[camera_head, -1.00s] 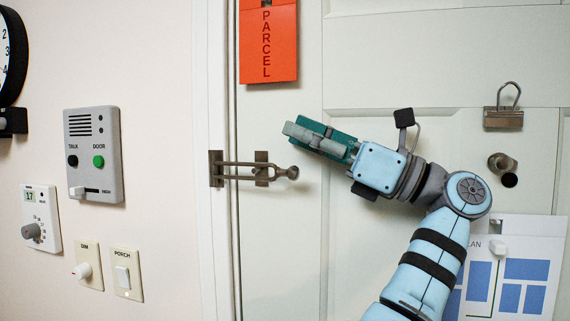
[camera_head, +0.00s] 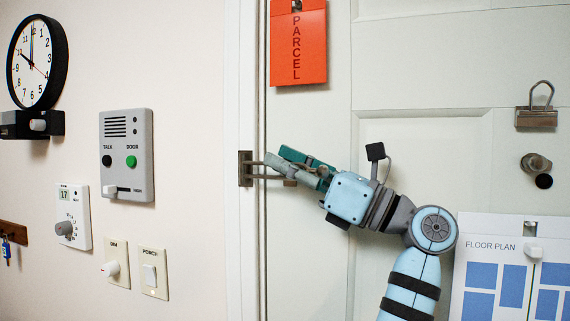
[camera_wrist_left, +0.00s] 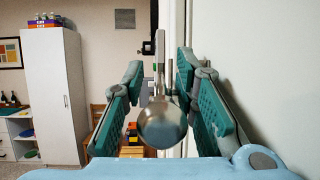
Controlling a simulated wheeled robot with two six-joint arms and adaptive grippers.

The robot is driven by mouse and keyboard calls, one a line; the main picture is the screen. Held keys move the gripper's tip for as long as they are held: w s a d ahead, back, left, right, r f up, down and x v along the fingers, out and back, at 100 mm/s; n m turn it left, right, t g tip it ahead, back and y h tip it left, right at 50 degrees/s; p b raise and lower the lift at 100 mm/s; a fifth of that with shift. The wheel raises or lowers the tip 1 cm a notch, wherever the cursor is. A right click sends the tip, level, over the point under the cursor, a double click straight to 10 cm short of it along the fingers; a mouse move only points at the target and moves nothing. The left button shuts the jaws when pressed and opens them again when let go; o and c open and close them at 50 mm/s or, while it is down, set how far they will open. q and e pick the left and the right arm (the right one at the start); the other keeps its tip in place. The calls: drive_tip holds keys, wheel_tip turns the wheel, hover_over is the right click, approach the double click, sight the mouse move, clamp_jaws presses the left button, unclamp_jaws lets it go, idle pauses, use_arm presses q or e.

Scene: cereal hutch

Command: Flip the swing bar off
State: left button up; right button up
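The swing bar (camera_head: 268,164) is a dull metal door guard. Its plate (camera_head: 245,169) is on the door frame and its bar reaches right across onto the door. My left gripper (camera_head: 284,161) is at the bar, its fingers pointing left and hiding most of the bar's right end. In the left wrist view, the bar's round metal knob (camera_wrist_left: 162,123) sits between the two teal finger pads of my left gripper (camera_wrist_left: 160,88). The fingers are open, with gaps visible on both sides of the knob. My right gripper is not in view.
An orange parcel tag (camera_head: 298,45) hangs above the gripper. An intercom (camera_head: 126,150), switches and a clock (camera_head: 37,62) are on the left wall.

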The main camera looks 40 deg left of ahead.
use_arm(q)
drive_tip(key=shift+w, duration=0.1)
clamp_jaws()
idle(0.4)
